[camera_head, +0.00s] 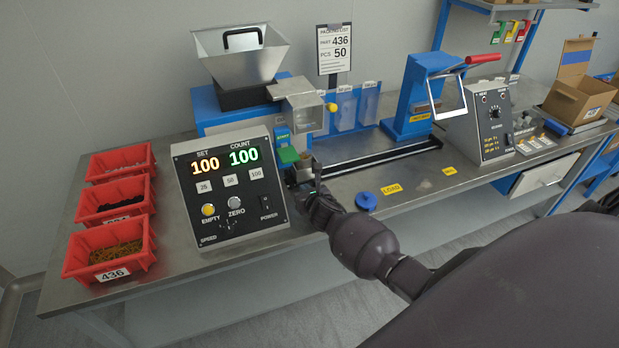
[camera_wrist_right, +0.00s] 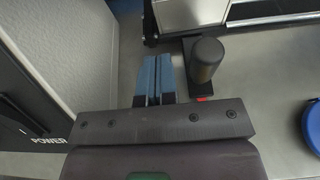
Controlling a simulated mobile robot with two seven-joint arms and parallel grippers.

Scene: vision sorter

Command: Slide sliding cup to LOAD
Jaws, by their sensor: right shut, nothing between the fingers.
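The sliding cup (camera_head: 304,168) is a small metal box at the left end of a dark rail (camera_head: 385,158), below the counter's outlet. In the right wrist view the cup (camera_wrist_right: 188,18) is cut off by the top edge, with an upright dark knob handle (camera_wrist_right: 206,60) in front of it. My right gripper (camera_head: 314,184) is at the cup's front; in its wrist view its blue fingers (camera_wrist_right: 152,82) are together and empty, just left of the knob and apart from it. The yellow LOAD label (camera_head: 391,189) lies on the table right of the cup. My left gripper is out of view.
The counter's control box (camera_head: 230,185) stands close left of my right gripper. A blue round cap (camera_head: 366,201) lies near LOAD. A blue press-like machine (camera_head: 425,100) stands behind the rail's right end. Red bins (camera_head: 110,255) are at far left. The rail looks clear.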

